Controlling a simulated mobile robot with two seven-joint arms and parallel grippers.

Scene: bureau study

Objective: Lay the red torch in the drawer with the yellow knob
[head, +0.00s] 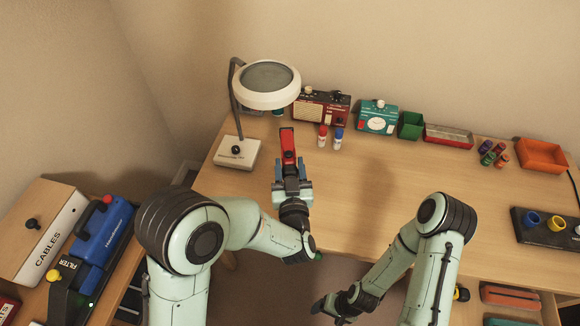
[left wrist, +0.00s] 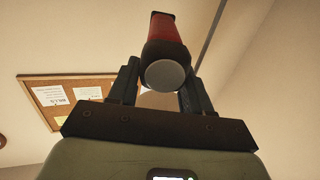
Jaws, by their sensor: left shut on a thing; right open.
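The red torch (head: 287,141) is held by my left gripper (head: 290,172), above the desk near the lamp. In the left wrist view the torch (left wrist: 166,35) sits between the fingers (left wrist: 155,90), its round grey end facing the camera. My right gripper (head: 324,306) is open and empty, low in front of the desk.
A magnifier lamp (head: 266,84) stands close behind the torch. Red and white-blue bottles (head: 337,138), a red radio (head: 321,105), a teal device (head: 377,117) and trays line the desk's back. The desk's middle (head: 390,180) is clear. A cables box (head: 45,238) and blue case (head: 100,238) stand left.

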